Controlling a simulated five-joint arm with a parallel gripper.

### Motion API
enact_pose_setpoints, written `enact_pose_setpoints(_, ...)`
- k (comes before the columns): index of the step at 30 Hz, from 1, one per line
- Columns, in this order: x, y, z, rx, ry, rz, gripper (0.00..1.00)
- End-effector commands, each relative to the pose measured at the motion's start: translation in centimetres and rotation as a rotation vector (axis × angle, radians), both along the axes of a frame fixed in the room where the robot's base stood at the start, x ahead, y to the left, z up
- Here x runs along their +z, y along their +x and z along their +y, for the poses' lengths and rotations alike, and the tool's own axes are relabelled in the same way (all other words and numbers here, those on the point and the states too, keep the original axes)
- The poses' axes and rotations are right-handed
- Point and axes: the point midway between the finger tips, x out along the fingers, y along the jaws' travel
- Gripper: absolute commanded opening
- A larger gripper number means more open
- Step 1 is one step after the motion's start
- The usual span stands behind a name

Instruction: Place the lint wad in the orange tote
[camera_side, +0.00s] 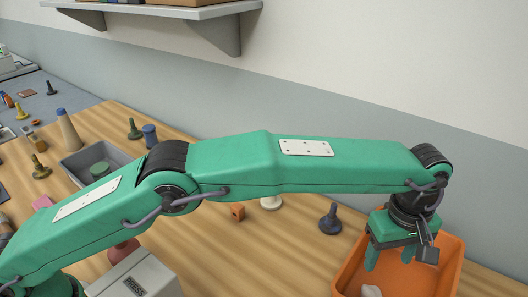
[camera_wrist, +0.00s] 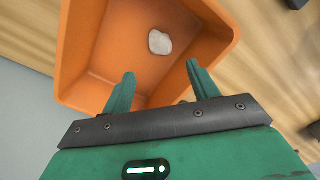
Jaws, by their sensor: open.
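The orange tote (camera_side: 447,272) stands at the lower right of the side view, partly cut off by the frame. It fills the upper middle of the wrist view (camera_wrist: 84,50). A small, rounded, whitish lint wad (camera_wrist: 160,42) lies on the tote's floor in the wrist view. A pale lump, seemingly the wad (camera_side: 371,291), shows inside the tote at the side view's bottom edge. My gripper (camera_side: 388,262) is above the tote, pointing down. In the wrist view its two fingers (camera_wrist: 160,70) are spread, with nothing held between them, apart from the wad.
A white-based piece (camera_side: 271,202) and a small orange-brown block (camera_side: 237,211) stand farther left. A grey tray (camera_side: 75,165) and several bobbins are at far left. A shelf (camera_side: 160,10) hangs on the wall.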

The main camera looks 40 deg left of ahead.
Motion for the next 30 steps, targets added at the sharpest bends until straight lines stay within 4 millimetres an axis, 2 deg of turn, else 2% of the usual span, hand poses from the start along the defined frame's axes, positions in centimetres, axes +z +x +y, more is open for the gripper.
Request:
enact_pose_setpoints(15, 0.0, 0.0, 0.0, 0.0, 0.0, 0.0, 0.59)
enact_pose_setpoints(20, 0.7, 0.4, 0.7, -0.007, -0.005, -0.005, 0.59)
enact_pose_setpoints(26, 3.3, 1.5, 3.4, -0.043, -0.023, -0.024, 0.59)
enact_pose_setpoints(30, 6.1, 2.4, 6.7, -0.088, -0.04, -0.049, 0.59)
